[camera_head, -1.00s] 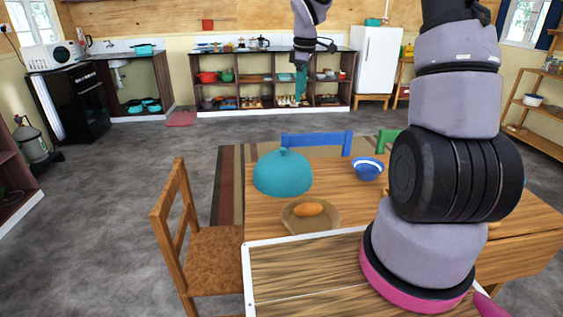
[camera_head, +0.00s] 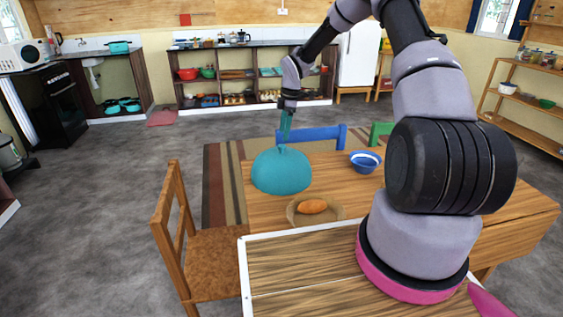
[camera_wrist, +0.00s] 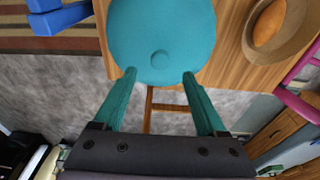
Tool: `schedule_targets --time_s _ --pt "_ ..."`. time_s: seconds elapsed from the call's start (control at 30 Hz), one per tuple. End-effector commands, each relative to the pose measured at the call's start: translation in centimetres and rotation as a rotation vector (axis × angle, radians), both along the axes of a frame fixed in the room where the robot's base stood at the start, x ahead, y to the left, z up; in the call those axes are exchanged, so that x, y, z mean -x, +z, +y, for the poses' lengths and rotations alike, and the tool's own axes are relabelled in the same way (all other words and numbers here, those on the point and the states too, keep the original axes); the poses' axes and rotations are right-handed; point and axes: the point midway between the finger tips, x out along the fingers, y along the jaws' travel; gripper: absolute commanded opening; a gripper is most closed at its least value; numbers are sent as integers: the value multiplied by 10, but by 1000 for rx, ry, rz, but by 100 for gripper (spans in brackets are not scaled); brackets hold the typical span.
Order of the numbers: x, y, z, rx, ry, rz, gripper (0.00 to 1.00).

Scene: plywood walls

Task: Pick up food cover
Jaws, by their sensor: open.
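The food cover (camera_head: 281,173) is a teal dome with a small knob on top. It stands on the left part of the wooden table (camera_head: 345,205). In the wrist view the food cover (camera_wrist: 161,35) fills the top middle, with its round knob facing the camera. My gripper (camera_head: 285,137) points down above the dome, close to the knob. In the wrist view my gripper (camera_wrist: 160,80) has its two teal fingers spread wide, one on each side of the knob, with nothing between them. Whether a finger touches the dome is unclear.
A shallow brown dish (camera_head: 327,219) with a bread roll (camera_head: 312,206) sits in front of the cover. A blue bowl (camera_head: 365,162) stands to its right. A wooden chair (camera_head: 170,215) is at the left, and a blue chair (camera_head: 322,134) is behind the table.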

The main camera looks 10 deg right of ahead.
Motion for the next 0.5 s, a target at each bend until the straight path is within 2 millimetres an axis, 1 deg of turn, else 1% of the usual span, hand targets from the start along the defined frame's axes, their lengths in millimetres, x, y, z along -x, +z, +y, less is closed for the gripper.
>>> schedule_targets --time_s 0.13,0.33,0.4,0.5 --pt "1 -12 2 0 0 2 74" --pt "1 -42 6 0 1 2 74" --pt "0 -49 7 1 -1 1 74" --pt "0 -52 7 1 -1 0 74"
